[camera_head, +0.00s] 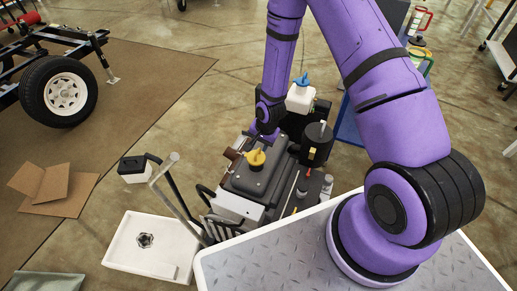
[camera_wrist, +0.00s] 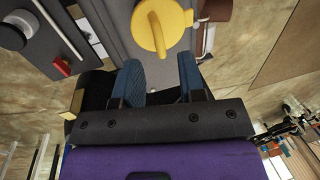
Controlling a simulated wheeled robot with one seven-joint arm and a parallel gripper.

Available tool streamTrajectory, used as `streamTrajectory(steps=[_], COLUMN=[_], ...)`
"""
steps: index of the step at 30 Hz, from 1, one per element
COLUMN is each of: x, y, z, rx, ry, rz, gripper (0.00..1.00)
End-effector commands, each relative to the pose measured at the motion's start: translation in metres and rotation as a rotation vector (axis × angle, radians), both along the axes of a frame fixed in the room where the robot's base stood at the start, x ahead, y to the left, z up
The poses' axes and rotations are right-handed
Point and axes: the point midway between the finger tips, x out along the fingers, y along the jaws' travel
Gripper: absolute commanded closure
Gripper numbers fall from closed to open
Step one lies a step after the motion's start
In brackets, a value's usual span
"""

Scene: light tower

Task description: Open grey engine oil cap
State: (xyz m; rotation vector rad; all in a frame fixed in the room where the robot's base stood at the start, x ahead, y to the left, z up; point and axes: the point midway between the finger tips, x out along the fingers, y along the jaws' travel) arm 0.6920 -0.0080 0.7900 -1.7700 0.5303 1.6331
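The engine (camera_head: 262,180) stands in the middle of the head view, with a yellow cap (camera_head: 256,157) on its dark top cover. The yellow cap also shows large at the top of the wrist view (camera_wrist: 163,24). I cannot clearly pick out a grey oil cap. A small grey cylinder (camera_head: 327,184) stands at the engine's right side, but I cannot tell if it is the cap. My gripper (camera_wrist: 160,82) has its blue fingers apart, with nothing seen between them. The yellow cap lies just beyond the fingertips, apart from them. In the head view the fingers are hard to make out.
A black canister (camera_head: 317,143) and a white bottle with a blue top (camera_head: 300,96) stand beside the engine. A white tray (camera_head: 150,246) lies on the floor at lower left. A metal plate surface (camera_head: 290,262) is in front. Cardboard (camera_head: 53,188) lies on the brown mat.

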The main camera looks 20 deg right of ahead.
Motion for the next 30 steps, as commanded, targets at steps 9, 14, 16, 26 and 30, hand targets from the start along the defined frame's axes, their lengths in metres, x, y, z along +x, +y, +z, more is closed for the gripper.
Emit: streamTrajectory(steps=[9,14,16,26,30], x=[0.004,0.005,0.005,0.005,0.005], y=[0.004,0.005,0.005,0.005,0.005], z=[-0.032,-0.035,-0.035,-0.035,-0.035], rx=[-0.001,0.000,0.000,0.000,0.000], ry=[0.001,0.000,0.000,0.000,0.000], rz=[0.000,0.000,0.000,0.001,0.001], gripper=[0.63,0.63,0.63,1.00,1.00])
